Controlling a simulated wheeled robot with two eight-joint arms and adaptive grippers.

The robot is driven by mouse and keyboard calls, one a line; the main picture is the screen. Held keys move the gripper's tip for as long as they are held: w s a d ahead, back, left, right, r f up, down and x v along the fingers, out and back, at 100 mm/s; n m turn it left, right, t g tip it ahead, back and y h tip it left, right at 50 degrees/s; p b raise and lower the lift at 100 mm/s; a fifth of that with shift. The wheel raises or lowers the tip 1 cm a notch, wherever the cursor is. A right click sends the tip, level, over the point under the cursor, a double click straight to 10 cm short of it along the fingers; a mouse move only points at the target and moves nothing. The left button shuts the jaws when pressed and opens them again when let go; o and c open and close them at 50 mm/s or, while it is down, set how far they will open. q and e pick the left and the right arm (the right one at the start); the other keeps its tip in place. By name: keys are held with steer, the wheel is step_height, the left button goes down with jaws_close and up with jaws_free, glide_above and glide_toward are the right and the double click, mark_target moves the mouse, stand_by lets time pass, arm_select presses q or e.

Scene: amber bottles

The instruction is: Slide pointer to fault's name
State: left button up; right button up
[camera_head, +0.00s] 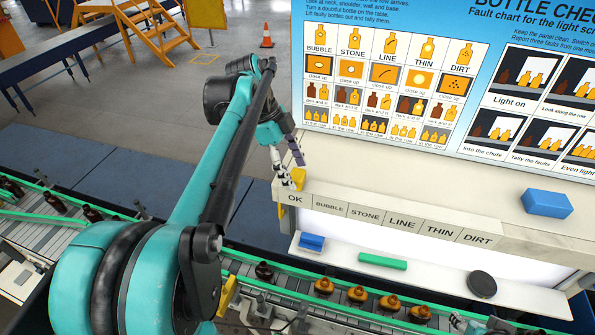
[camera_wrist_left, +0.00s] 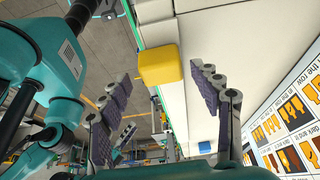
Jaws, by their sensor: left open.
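The yellow pointer block (camera_head: 299,178) sits at the left end of the ledge, just above the OK label. The name strip (camera_head: 401,221) reads OK, BUBBLE, STONE, LINE, THIN, DIRT from left to right. My left gripper (camera_head: 288,166) is open at the pointer, and its fingers partly cover it. In the left wrist view the pointer (camera_wrist_left: 160,65) shows beyond the fingertips, roughly between the spread fingers of the left gripper (camera_wrist_left: 162,82). I cannot tell whether a finger touches it. My right gripper is not clearly in view.
A fault chart (camera_head: 390,75) stands behind the ledge. A blue block (camera_head: 547,203) lies on the ledge's right part. A green bar (camera_head: 382,261), a dark disc (camera_head: 481,284) and a small blue block (camera_head: 311,242) lie on the lower shelf. Several amber bottles (camera_head: 357,294) stand on the conveyor in front.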

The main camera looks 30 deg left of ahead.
mark_target(491, 227)
arm_select(q)
steer(key=shift+w+x, duration=0.25)
steer(key=shift+x, duration=0.8)
steer(key=shift+s, duration=0.2)
steer(key=shift+r, duration=0.1)
steer(key=shift+c, duration=1.3)
steer(key=shift+w, duration=0.1)
jaws_close()
steer(key=shift+d, duration=0.5)
steer(key=w+d, duration=0.3)
steer(key=d, duration=1.1)
steer(key=w+d+b, duration=0.1)
steer(key=w+d, duration=0.2)
steer(key=d, duration=1.1)
steer(key=w+d, duration=0.4)
steer(key=d, duration=1)
steer(key=shift+w, duration=0.1)
steer(key=shift+w+d, duration=0.1)
steer(key=shift+d, duration=0.35)
